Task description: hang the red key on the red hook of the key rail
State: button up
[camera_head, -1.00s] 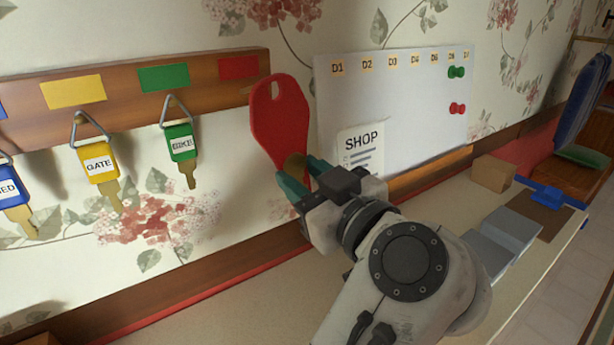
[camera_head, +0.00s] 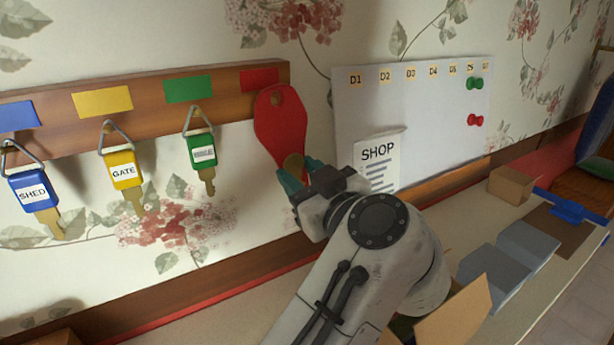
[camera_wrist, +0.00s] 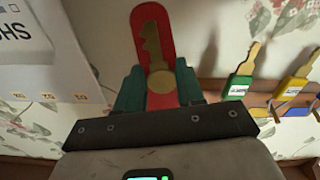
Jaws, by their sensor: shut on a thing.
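The red key (camera_head: 279,124) has a large red head with a hole near its top and a brass shaft, which shows in the wrist view (camera_wrist: 152,50). My gripper (camera_head: 298,178) is shut on it and holds it upright, head up. The key rail (camera_head: 150,92) is a wooden board on the wall with coloured patches. The red patch (camera_head: 259,79) is at its right end, and the key's head overlaps the rail just below that patch. The red hook itself is hidden behind the key. I cannot tell whether the key touches the rail.
Blue (camera_head: 35,190), yellow (camera_head: 122,170) and green (camera_head: 202,152) tagged keys hang on the rail to the left. A whiteboard (camera_head: 430,115) with a SHOP note (camera_head: 377,163) is on the wall to the right. Boxes (camera_head: 528,243) stand on the shelf below.

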aim_at(297, 177)
jog(key=shift+x, duration=0.95)
jog(key=shift+w+f, duration=0.15)
jog(key=shift+f, duration=0.2)
jog(key=shift+w+a+f+b, duration=0.25)
jog(key=shift+w+a+b, duration=0.1)
jog(key=shift+b, duration=0.35)
jog(key=o, duration=1.1)
